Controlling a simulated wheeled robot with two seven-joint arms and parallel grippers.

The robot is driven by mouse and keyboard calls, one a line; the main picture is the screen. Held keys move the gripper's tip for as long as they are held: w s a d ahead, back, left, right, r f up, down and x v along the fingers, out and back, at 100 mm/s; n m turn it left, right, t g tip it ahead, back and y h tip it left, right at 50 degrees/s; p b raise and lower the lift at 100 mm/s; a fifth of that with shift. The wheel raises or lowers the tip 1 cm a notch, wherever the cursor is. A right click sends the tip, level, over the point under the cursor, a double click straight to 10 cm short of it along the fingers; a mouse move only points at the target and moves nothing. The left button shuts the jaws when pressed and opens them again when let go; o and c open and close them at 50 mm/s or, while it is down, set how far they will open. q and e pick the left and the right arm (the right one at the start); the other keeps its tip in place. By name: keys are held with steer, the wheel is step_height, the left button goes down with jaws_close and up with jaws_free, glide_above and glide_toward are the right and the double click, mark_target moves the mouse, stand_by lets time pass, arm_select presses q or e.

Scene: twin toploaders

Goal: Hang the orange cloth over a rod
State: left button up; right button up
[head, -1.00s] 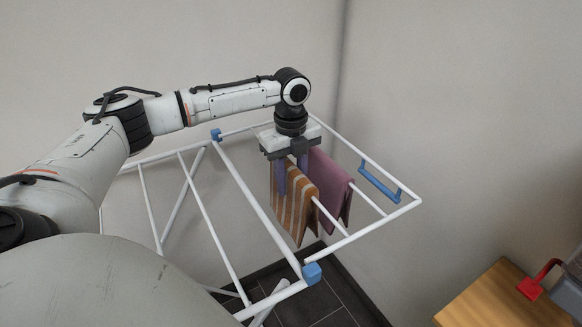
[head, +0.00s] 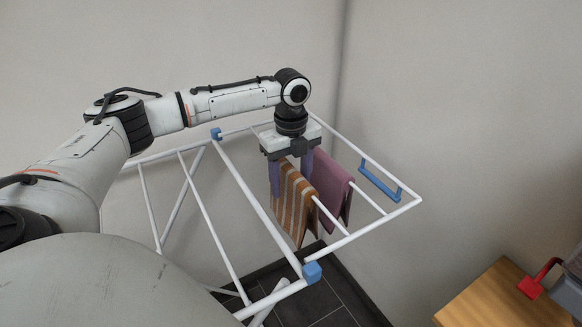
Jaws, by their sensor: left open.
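The orange cloth (head: 294,205), with pale stripes, hangs folded over a rod of the white drying rack (head: 247,204), its two sides hanging down. My left gripper (head: 290,172) points down right at the top of the cloth, its purple-grey fingers apart on either side of the cloth's upper part. It is open. The gripper's body hides the far end of the cloth and part of the rod. My right gripper is out of view.
A mauve cloth (head: 333,188) hangs over the neighbouring rod, close to the right finger. Blue fittings (head: 312,272) sit on the rack frame. A wooden surface (head: 490,300) with a red-handled object (head: 530,287) is at lower right. Rods at left are bare.

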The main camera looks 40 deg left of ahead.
arm_select(q)
step_height(320, 180, up, 10)
stand_by(0.4)
